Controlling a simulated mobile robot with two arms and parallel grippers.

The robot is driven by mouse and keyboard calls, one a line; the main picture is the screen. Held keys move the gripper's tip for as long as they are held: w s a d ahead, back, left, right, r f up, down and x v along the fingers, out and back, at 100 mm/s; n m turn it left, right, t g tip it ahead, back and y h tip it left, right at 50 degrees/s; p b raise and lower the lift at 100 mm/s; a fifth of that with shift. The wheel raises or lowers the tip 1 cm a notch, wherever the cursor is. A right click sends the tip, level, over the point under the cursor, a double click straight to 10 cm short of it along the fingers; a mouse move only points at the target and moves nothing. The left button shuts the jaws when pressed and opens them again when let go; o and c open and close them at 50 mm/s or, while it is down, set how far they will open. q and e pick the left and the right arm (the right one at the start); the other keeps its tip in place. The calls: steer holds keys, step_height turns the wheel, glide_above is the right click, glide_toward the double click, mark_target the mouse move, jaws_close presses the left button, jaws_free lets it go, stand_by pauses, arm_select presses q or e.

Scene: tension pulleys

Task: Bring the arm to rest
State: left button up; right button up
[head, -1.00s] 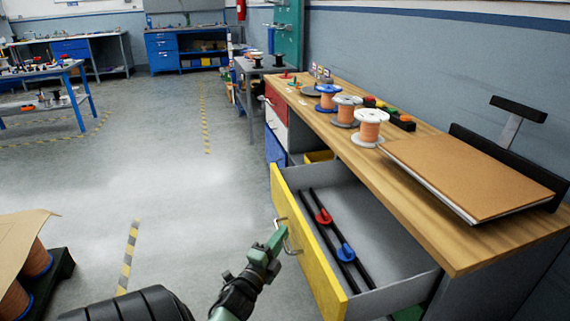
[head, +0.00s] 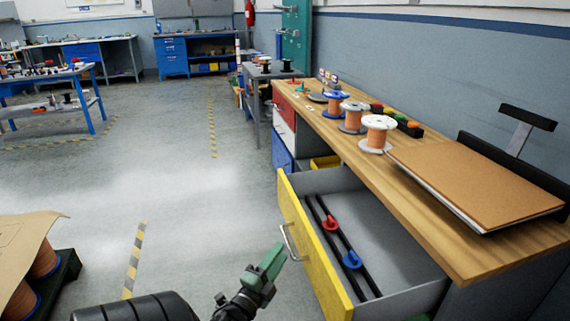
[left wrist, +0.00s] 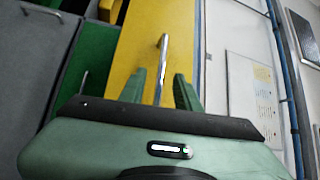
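My left gripper (head: 272,262) is beside the front of the pulled-out yellow drawer (head: 312,262), just left of its metal handle (head: 291,242). In the left wrist view the gripper's two green fingers (left wrist: 160,92) are spread apart. The handle (left wrist: 162,62) shows between and beyond them, and nothing is gripped. The drawer stands open. Inside it a red pulley (head: 330,223) and a blue pulley (head: 352,260) sit on two black rails. My right gripper is not in view.
The wooden workbench (head: 440,225) holds several wire spools (head: 377,134) and a brown board (head: 470,180). A pallet with spools under a brown sheet (head: 25,242) stands at lower left.

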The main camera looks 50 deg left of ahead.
arm_select(q)
steer(key=shift+v, duration=1.15)
